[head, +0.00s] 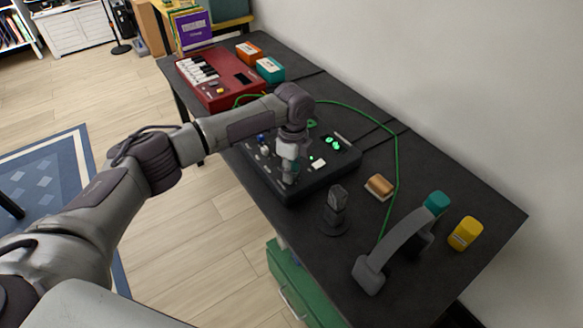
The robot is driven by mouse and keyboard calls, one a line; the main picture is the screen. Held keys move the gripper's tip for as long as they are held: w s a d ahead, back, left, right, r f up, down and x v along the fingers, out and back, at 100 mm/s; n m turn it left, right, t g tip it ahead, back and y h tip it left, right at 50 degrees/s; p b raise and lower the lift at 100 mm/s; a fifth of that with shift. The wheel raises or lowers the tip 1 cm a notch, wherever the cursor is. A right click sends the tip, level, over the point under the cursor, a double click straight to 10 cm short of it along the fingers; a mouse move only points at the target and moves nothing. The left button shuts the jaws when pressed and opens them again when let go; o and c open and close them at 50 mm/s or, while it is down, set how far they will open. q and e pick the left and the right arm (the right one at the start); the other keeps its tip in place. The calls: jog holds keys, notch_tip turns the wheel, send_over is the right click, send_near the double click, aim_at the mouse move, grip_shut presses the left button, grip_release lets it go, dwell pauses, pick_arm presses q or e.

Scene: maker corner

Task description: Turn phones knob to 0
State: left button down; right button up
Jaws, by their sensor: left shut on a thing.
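A black audio control box (325,178) with knobs, green-lit buttons and a white button sits on the dark desk. My left arm reaches in from the left, and my left gripper (288,178) points down onto the near part of the box's top. It is shut on a knob there, which the fingers hide. I cannot read the phones label or the knob's pointer. Small blue and white knobs (263,146) show just left of the gripper. My right gripper is not in view.
A red keyboard (222,82) stands behind on the desk (455,205). A small dark stand (336,210), a wood-topped block (380,187), grey headphones (395,250) and a yellow item (465,233) stand in front and to the right. A green cable (397,165) runs across the desk.

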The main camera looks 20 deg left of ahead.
pick_arm(q)
jog(key=n+p, duration=0.2)
jog(key=p, duration=0.1)
jog(key=n+p, duration=0.2)
jog(key=n, duration=0.1)
jog(key=n+p, duration=0.2)
jog(key=p, duration=0.1)
jog(key=shift+s+r+n+p, duration=0.1)
jog(key=shift+r+n+p, duration=0.15)
jog(key=shift+n+p, duration=0.1)
jog(key=n+p, duration=0.3)
jog(key=n, duration=0.1)
jog(key=shift+d+n, duration=0.1)
jog(key=shift+n, duration=0.15)
jog(key=n+p, duration=0.3)
jog(key=n, duration=0.1)
jog(key=n+p, duration=0.2)
jog(key=n, duration=0.3)
jog(key=shift+p, duration=0.35)
jog(key=n+p, duration=0.1)
jog(key=n, duration=0.3)
jog(key=shift+f+t+p, duration=0.1)
jog(key=shift+t+p, duration=0.2)
jog(key=n+p, duration=0.1)
jog(key=n, duration=0.4)
jog(key=shift+d, duration=0.1)
jog(key=n, duration=0.4)
jog(key=shift+n, duration=0.4)
